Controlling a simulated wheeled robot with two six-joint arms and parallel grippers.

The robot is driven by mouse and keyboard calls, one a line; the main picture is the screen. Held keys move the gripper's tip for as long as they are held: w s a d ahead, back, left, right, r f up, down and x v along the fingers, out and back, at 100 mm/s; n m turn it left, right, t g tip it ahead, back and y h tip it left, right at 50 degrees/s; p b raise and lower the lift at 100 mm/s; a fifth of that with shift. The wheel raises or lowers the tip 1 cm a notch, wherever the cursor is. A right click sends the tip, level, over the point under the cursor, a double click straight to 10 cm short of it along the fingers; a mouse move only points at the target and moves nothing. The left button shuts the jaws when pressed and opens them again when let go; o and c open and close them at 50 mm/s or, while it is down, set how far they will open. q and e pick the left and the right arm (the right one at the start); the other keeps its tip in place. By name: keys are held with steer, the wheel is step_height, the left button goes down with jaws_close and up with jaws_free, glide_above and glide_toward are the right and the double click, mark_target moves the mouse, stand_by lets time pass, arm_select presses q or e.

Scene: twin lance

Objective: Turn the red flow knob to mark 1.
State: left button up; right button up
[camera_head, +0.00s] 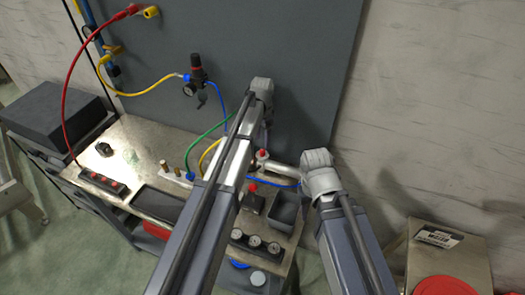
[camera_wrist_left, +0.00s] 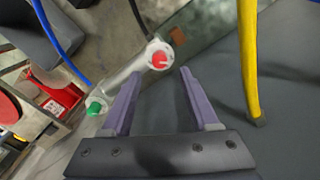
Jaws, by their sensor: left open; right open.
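The red flow knob (camera_wrist_left: 159,59) sits on a round white collar at one end of a silver cylinder (camera_wrist_left: 127,82). In the head view the knob (camera_head: 262,153) shows just right of my left arm. I cannot read its marks. A green knob (camera_wrist_left: 95,108) is at the cylinder's other end. My left gripper (camera_wrist_left: 160,72) is open and empty, its purple fingers pointing toward the red knob, which appears between and just beyond their tips; contact is not visible. My right gripper (camera_head: 320,180) is right of the cylinder, its fingers mostly hidden by its wrist.
Yellow hose (camera_wrist_left: 248,60) and blue hose (camera_wrist_left: 62,45) flank the left fingers. A black box with a red button (camera_head: 252,190), a grey bin (camera_head: 286,208) and several gauges (camera_head: 255,242) stand in front of the cylinder. A regulator (camera_head: 196,75) hangs on the back panel (camera_head: 290,50).

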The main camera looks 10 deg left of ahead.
mark_target(262, 150)
arm_select(q)
step_height(262, 150, down, 6)
steer(key=b, duration=0.5)
steer(key=shift+r, duration=0.15)
jaws_close()
